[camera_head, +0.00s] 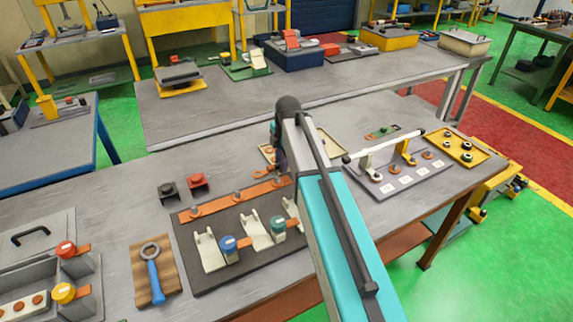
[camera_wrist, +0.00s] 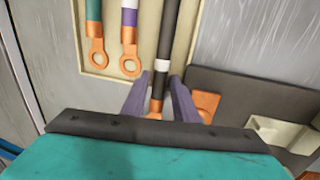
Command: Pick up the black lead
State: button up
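The black lead (camera_wrist: 174,30) is in the middle of the wrist view. It has a white band and a copper lug (camera_wrist: 157,103) at its near end, and lies partly over the pale tray (camera_wrist: 89,71). My gripper (camera_wrist: 160,82) has its two purple-grey fingers on either side of the lead near the lug, with narrow gaps showing. It looks open, and whether either finger touches the lead is unclear. In the head view my own arm hides the lead and most of the gripper; part of the tray shows (camera_head: 330,147).
A green lead (camera_wrist: 95,30) and a purple-and-white lead (camera_wrist: 129,28) lie left of the black one in the tray. A dark fixture board (camera_head: 200,283) with copper strip stands close by. A rack with a white bar (camera_head: 384,145) is right of my arm.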

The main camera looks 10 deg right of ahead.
grip_shut()
notch_tip(320, 180, up, 8)
jog(key=shift+w+r+b, duration=0.1)
jog(key=shift+r+b, duration=0.15)
jog(key=shift+b, duration=0.75)
jog(key=shift+r, duration=0.8)
